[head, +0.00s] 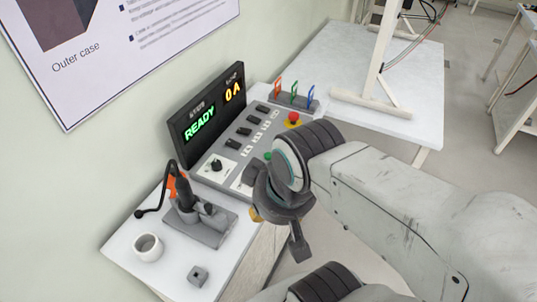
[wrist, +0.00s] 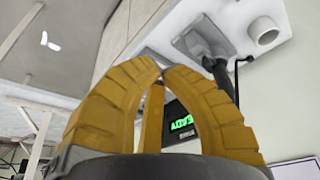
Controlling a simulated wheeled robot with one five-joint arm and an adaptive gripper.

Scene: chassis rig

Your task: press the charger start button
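The charger console (head: 228,150) stands on the white bench against the wall. Its display (head: 205,112) reads READY in green and 0 A in orange; part of it also shows in the wrist view (wrist: 181,122). A small green spot (head: 267,156), possibly the start button, shows at the console's near edge beside my wrist. My gripper (wrist: 162,68) has yellow fingers whose tips come together with nothing seen between them. In the head view, my wrist hides most of the fingers and part of the panel, and contact with the console cannot be told.
A red stop button (head: 293,118) sits on the console's far part. A charging plug in a grey holder (head: 205,227), a white cup (head: 148,247) and a small grey block (head: 198,275) stand on the near bench. A white table (head: 415,95) with a frame stands beyond.

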